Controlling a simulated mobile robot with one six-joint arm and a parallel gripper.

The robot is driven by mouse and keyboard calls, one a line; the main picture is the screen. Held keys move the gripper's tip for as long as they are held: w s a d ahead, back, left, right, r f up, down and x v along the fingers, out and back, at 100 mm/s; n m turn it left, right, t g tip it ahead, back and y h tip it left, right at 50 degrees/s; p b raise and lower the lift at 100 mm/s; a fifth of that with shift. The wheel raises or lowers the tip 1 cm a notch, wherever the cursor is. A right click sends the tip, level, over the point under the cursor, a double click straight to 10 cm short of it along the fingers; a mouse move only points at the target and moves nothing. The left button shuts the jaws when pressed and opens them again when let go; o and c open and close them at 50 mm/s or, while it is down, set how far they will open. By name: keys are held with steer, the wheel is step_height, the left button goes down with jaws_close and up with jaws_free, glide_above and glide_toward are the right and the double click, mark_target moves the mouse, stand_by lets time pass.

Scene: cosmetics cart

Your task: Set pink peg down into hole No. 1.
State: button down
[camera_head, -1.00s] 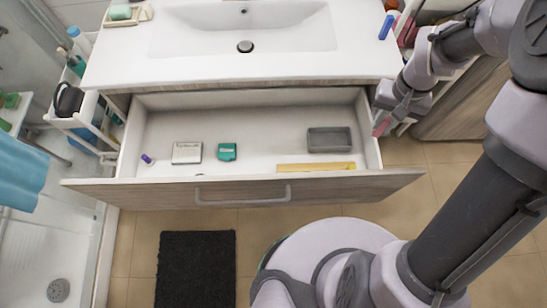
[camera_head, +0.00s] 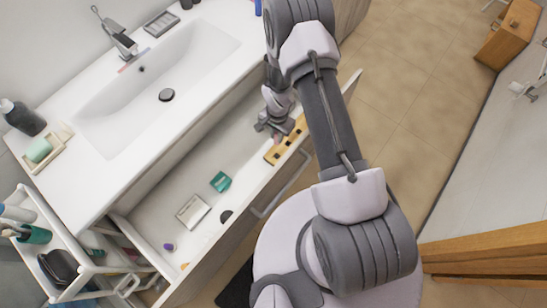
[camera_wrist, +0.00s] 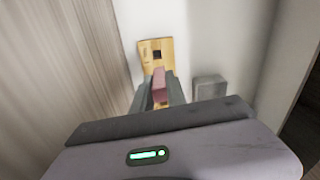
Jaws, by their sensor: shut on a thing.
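My gripper (camera_head: 274,124) is shut on the pink peg (camera_wrist: 159,86); in the head view the peg (camera_head: 277,138) is a small pink patch below the jaws. The wooden hole board (camera_wrist: 147,67) lies in the open drawer, and in the head view it (camera_head: 271,157) shows several dark holes. In the wrist view the peg overlaps the board's near part, and one dark square hole (camera_wrist: 156,54) shows beyond it. The peg looks above the board; I cannot tell whether its tip touches. No hole number is readable.
A grey tray (camera_wrist: 209,88) stands right of the board in the wrist view. The drawer also holds a teal box (camera_head: 220,182), a white case (camera_head: 193,211) and a purple item (camera_head: 169,247). The drawer's front and the white sink counter (camera_head: 105,165) flank the gripper.

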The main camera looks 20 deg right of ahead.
steer(key=shift+m, duration=0.6)
steer(key=f+b, duration=0.1)
steer(key=f, duration=0.7)
steer(key=s+f+b, duration=0.1)
steer(key=f, duration=0.3)
steer(key=shift+a+f+b, duration=0.1)
steer(key=shift+f+b, duration=0.25)
steer(key=shift+r, duration=0.1)
steer(key=c, duration=1.4)
jaws_free()
steer(key=shift+o, duration=0.3)
